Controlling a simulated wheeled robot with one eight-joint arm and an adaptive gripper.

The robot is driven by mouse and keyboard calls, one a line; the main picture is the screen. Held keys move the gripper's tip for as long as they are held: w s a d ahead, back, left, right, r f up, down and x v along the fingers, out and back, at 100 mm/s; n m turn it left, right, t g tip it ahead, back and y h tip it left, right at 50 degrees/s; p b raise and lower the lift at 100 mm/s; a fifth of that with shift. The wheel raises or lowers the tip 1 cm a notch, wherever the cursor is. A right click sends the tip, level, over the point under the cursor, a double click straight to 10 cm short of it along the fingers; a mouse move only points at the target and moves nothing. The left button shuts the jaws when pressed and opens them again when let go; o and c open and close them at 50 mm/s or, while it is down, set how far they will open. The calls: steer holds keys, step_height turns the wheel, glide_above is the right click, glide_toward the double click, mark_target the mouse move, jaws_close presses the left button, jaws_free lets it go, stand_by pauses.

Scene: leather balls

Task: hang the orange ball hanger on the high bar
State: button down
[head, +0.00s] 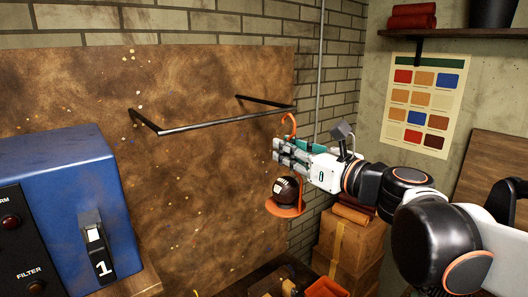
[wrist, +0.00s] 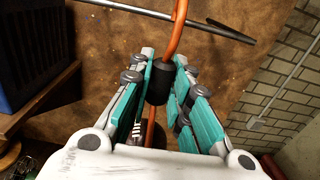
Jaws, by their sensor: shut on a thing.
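The orange ball hanger (head: 290,124) has a hook at its top and a round orange base at its bottom with a dark brown ball (head: 286,190) on it. My gripper (head: 279,152) is shut on the hanger's stem, at a black sleeve (wrist: 158,84) in the wrist view. The hanger hangs upright in the head view. The high bar (head: 225,121) is a black rail on two arms from the brown wall panel. The hook is close to the bar's right end; I cannot tell whether they touch. In the wrist view the bar (wrist: 215,29) passes beyond the stem.
A blue machine (head: 60,190) stands at the left. Stacked boxes (head: 349,246) with red rolls stand below my arm at the right. A shelf (head: 470,34) and a colour chart (head: 423,100) are on the right wall. The panel below the bar is clear.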

steer(key=shift+x, duration=1.1)
steer(key=f+b+x, duration=0.2)
steer(key=b+x, duration=0.2)
steer(key=x, duration=0.9)
steer(key=shift+b, duration=0.3)
steer(key=shift+w+a+f, duration=0.1)
steer(key=shift+f, duration=0.05)
steer(key=c, duration=1.4)
jaws_free()
steer(key=shift+c, duration=0.2)
